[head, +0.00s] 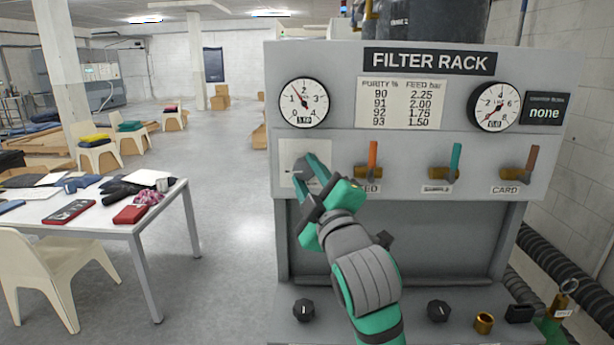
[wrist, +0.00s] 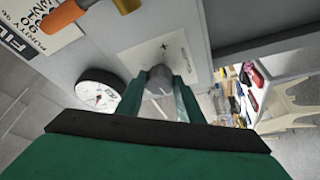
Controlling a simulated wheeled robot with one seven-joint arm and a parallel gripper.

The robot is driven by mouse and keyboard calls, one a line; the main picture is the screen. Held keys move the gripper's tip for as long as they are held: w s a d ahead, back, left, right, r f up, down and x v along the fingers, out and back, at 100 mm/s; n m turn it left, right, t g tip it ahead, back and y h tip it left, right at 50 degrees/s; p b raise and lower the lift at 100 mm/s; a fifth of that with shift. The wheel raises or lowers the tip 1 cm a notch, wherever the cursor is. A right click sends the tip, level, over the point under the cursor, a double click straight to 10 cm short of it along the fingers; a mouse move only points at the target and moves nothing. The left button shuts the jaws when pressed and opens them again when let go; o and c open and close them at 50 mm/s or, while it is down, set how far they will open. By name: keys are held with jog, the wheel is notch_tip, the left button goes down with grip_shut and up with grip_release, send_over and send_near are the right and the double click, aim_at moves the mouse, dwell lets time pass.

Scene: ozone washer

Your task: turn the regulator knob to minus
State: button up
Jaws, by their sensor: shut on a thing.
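The regulator knob (wrist: 160,76) is a dark grey knob on a pale plate (head: 287,177) at the left of the filter rack's front panel. A plus mark shows on the plate in the wrist view; I cannot make out a minus mark. My gripper (head: 305,170) is at the plate with its green fingers around the knob. In the wrist view the fingers (wrist: 162,92) are shut on the knob from both sides. My gripper hides most of the knob in the head view. The left gauge (head: 304,103) sits above the plate, its needle pointing up and left.
Three levers stand to the right on the panel: orange (head: 373,158), teal (head: 455,160) and red-brown (head: 531,162). A right gauge (head: 495,106) and a display reading "none" (head: 545,113) are above. Loose knobs (head: 303,310) lie on the lower shelf. A table (head: 105,227) stands left.

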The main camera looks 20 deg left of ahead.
jog(key=n+g, duration=0.1)
jog(key=n, duration=0.2)
jog(key=shift+d+r+n, duration=0.1)
jog(key=shift+r+n, duration=0.05)
jog(key=shift+n, duration=0.25)
jog(key=shift+r+n+g+h, duration=0.1)
jog(key=shift+n+g+h, duration=0.55)
jog(key=shift+n, duration=1.15)
jog(key=o, duration=1.1)
jog(key=shift+c, duration=0.2)
jog(key=shift+s, duration=0.1)
jog(key=v, duration=1)
jog(key=shift+d, duration=0.3)
jog(key=shift+s, duration=0.1)
